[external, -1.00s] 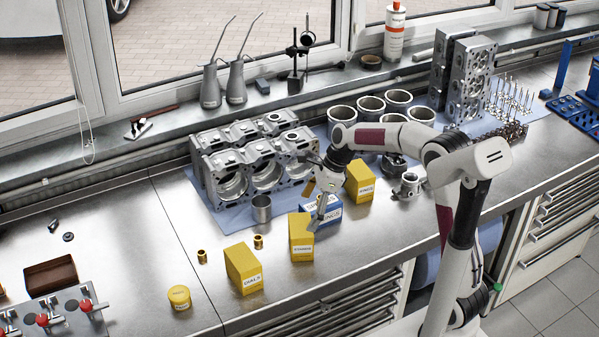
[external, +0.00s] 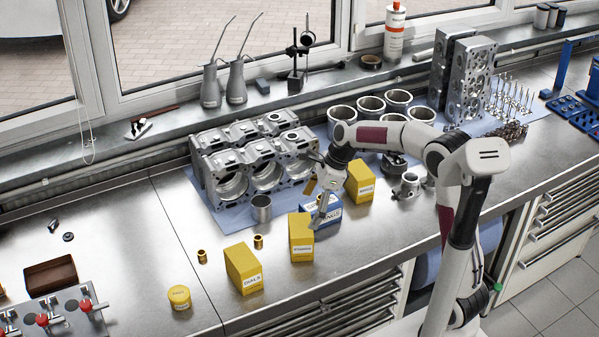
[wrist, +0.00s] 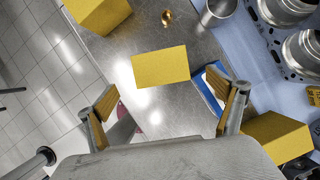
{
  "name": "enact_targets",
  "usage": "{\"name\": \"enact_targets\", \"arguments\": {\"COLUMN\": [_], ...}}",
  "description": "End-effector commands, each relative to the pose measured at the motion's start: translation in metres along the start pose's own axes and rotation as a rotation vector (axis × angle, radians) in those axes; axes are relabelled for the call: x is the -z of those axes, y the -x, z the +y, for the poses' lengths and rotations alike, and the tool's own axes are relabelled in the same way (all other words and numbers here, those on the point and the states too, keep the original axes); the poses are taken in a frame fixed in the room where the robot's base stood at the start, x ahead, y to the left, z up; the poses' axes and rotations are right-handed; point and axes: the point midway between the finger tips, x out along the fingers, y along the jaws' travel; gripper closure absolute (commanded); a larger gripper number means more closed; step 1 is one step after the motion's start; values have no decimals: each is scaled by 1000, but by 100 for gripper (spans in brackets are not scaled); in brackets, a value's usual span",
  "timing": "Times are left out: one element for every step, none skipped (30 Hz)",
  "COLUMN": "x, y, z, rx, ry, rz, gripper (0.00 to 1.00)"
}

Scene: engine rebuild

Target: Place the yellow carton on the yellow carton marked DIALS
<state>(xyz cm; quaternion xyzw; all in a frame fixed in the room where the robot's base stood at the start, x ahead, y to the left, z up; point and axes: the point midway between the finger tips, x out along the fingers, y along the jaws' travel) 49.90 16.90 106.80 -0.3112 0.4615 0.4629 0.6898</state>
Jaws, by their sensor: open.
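The yellow carton marked DIALS (external: 244,268) stands upright at the front edge of the bench; its plain top shows at the upper left of the wrist view (wrist: 97,12). A second yellow carton (external: 301,237), with a small white label, stands just right of it and shows ahead of my fingers in the wrist view (wrist: 160,67). A third yellow carton (external: 360,182) stands farther right, also in the wrist view (wrist: 275,138). My gripper (external: 315,208) is open and empty, above and close to the second carton and the blue carton (external: 328,216). Contact cannot be told.
The blue carton sits partly behind my right finger in the wrist view. A metal cup (external: 261,208), brass bushings (external: 258,241) and the engine block (external: 255,165) stand behind the cartons. A round yellow tin (external: 179,297) stands left of DIALS. Bare bench lies left of the bushings.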

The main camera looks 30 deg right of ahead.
Motion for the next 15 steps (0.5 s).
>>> {"name": "enact_targets", "arguments": {"x": [1,2,3,4,6,8,10,12,16,19,22,26,30,34,38], "y": [2,3,5,7,10,14,17,20,26,30,34,40,44,49,55], "z": [1,1,2,3,4,6,7,9,12,14,17,20,23,26,30], "rx": [3,4,7,10,14,20,25,30,38,45,51,61,67,74,83], "ry": [8,15,29,44,59,86,108,134,172,204,236,284,321,359,409], "rz": [0,1,2,3,4,6,8,10,15,18,22,28,34,39,47], "gripper": [6,6,6,6,6,6,6,6,6,6,6,6,6,6,6]}}
